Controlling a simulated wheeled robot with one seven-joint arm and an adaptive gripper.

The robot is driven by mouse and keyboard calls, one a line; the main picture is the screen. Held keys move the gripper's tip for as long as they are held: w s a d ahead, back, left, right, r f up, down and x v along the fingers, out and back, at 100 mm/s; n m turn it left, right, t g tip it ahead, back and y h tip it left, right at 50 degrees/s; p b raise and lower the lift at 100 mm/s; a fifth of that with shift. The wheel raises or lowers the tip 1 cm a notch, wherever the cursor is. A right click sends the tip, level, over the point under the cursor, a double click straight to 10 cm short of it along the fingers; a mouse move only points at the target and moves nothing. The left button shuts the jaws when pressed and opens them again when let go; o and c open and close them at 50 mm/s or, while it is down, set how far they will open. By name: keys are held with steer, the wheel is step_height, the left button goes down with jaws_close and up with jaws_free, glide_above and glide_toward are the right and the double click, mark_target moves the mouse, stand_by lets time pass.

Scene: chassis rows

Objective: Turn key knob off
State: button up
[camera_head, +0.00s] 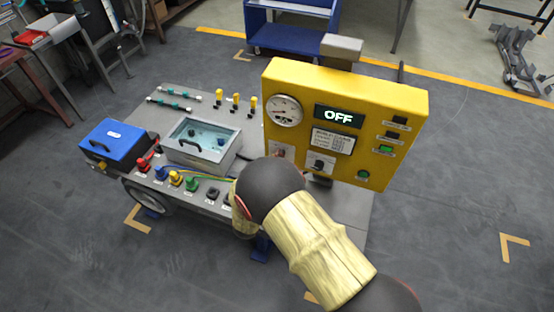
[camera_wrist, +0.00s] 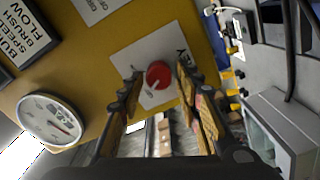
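The key knob (camera_wrist: 159,75) is a round red knob with a pale pointer line, on a white plate (camera_wrist: 146,50) on the yellow panel (camera_wrist: 95,75). In the wrist view my gripper (camera_wrist: 159,76) is open, with one finger on each side of the knob. Gaps show between the knob and both fingers, so it is not gripped. In the head view the yellow panel (camera_head: 400,110) stands upright, and its display (camera_head: 339,116) reads "OFF".
A round gauge (camera_head: 284,110) and a black switch (camera_head: 319,164) sit near the knob on the panel. The grey bench (camera_head: 190,100) carries a blue box (camera_head: 113,143), a glass-topped case (camera_head: 203,138) and several coloured plugs.

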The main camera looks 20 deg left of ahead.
steer(key=shift+o, duration=0.8)
steer(key=s, duration=1.2)
steer(key=shift+a, duration=0.45)
